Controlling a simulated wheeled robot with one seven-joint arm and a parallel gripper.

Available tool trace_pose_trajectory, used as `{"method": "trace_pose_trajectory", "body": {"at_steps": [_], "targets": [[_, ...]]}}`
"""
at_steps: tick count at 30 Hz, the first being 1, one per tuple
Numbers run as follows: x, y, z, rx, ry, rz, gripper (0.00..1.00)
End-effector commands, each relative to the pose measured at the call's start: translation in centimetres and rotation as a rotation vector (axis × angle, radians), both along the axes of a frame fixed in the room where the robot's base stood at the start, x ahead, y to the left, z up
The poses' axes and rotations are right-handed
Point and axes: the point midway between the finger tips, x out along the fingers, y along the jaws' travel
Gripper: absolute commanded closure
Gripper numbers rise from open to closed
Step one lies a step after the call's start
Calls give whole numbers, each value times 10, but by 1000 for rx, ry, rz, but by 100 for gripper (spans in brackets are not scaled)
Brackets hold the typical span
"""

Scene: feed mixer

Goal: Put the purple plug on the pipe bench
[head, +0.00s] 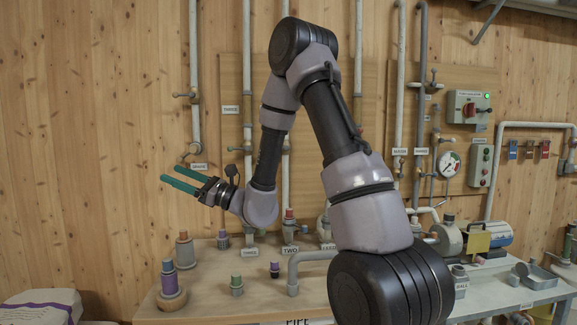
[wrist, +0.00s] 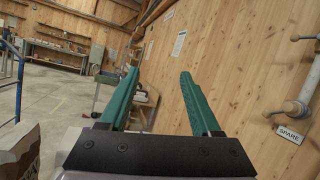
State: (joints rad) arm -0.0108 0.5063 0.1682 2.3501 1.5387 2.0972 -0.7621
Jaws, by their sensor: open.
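The bench labelled PIPE (head: 190,309) fills the lower part of the head view, and its front label is partly cut off. Several plug-like pieces stand on it. I cannot tell which is the task's plug. My gripper (head: 170,175) is open and empty, raised well above the bench's left end, with green fingers pointing left. The wrist view shows nothing between the fingers (wrist: 158,74).
A pipe with a SPARE label (wrist: 289,134) is on the wall right of my gripper. Grey elbow piping (head: 293,270) stands on the bench. A white sack (head: 40,306) lies at lower left. My arm hides the bench's middle right.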

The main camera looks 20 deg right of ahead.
Motion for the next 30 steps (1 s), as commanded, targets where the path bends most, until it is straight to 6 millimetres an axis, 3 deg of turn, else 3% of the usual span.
{"method": "trace_pose_trajectory", "body": {"at_steps": [1, 4, 8, 12, 18, 24, 30], "targets": [[-26, 9, 21, -73, -63, 91, 35], [-82, 22, 39, -253, -165, 268, 35], [-148, 18, 41, -531, -299, 441, 35], [-200, -11, 27, -872, -439, 548, 35], [-235, -85, 11, -1401, -631, 544, 35], [-239, -164, 27, -1859, -791, 393, 35], [-239, -204, 48, -2083, -871, 270, 35]]}}
